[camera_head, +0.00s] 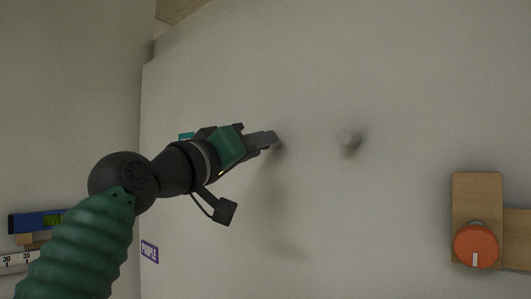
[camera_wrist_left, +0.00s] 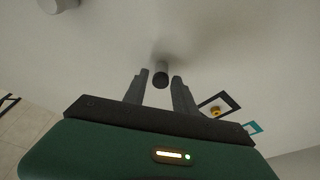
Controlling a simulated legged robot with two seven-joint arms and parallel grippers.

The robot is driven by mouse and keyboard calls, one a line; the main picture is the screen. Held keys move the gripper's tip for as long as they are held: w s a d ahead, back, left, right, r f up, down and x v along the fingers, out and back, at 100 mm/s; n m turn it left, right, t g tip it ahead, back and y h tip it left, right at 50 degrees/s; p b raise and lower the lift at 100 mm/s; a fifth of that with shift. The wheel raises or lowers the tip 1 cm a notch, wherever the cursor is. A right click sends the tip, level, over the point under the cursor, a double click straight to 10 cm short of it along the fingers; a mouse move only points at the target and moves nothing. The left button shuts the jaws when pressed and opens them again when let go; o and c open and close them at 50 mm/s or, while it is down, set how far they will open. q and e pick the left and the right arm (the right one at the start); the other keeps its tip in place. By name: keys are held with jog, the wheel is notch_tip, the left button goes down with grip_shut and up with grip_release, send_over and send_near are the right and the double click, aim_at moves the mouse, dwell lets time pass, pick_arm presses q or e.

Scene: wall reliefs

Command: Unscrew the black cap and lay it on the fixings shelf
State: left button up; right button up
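The black cap (camera_wrist_left: 161,76) is a short dark cylinder on a stub standing out from the pale wall. In the left wrist view it lies between the two fingertips of my left gripper (camera_wrist_left: 158,85), with a gap on each side. The fingers are apart and do not visibly touch it. In the head view my left gripper (camera_head: 264,139) is close to the wall and hides most or all of the cap. No shelf that I can clearly identify as the fixings shelf shows. My right gripper is not in view.
A pale round peg (camera_head: 346,138) sticks out to the right of my left gripper. An orange knob (camera_head: 476,247) sits on wooden boards at the lower right. A blue level (camera_head: 40,221) is at the left. A dark-framed square (camera_wrist_left: 218,104) holds a yellowish piece.

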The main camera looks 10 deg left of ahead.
pick_arm(q)
jog(key=shift+c, duration=0.4)
grip_shut()
jog(key=n+y+p, duration=0.1)
jog(key=n, duration=0.2)
jog(key=n+y+p, duration=0.1)
jog(key=n, duration=0.2)
jog(key=shift+s+r+p, duration=0.15)
jog(key=shift+r+p, duration=0.05)
jog(key=shift+p, duration=0.15)
